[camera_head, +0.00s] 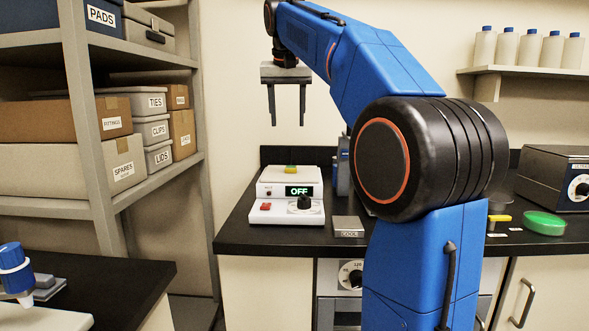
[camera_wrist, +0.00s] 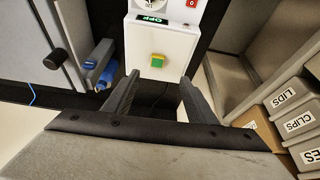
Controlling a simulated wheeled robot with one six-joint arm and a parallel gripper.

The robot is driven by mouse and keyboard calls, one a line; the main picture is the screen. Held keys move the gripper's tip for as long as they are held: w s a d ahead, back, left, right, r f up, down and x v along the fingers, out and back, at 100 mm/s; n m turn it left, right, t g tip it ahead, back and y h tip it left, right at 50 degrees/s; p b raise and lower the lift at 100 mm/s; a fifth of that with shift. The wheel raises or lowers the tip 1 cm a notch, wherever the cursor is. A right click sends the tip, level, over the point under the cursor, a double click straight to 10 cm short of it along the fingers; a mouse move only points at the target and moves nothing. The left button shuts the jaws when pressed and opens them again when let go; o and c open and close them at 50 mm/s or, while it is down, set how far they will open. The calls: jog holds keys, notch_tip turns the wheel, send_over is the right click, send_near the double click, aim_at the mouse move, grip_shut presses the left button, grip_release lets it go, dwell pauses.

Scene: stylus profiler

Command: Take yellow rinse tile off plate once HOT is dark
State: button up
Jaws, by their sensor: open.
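The yellow tile (camera_head: 291,169) lies on top of the white hot plate (camera_head: 262,212). In the wrist view the tile (camera_wrist: 157,59) shows yellow-orange with green along one edge, on the plate's white top (camera_wrist: 175,43). The plate's display (camera_head: 299,191) reads OFF in green. A small dark reddish spot (camera_head: 268,193) sits left of the display; I cannot read its label or surely tell whether it is lit. My gripper (camera_head: 287,122) is open and empty, pointing down, well above the plate. In the wrist view the tile appears just beyond the gap between its fingers (camera_wrist: 160,79).
Shelves with boxes (camera_head: 112,176) rise at left. A green dish (camera_head: 544,223) lies farther right.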

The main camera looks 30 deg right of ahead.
jog(key=w+d, duration=0.1)
send_near(291, 167)
jog(key=x, duration=0.7)
jog(key=shift+f, duration=0.35)
jog(key=shift+c, duration=0.7)
jog(key=c, duration=1.1)
notch_tip(291, 167, up, 10)
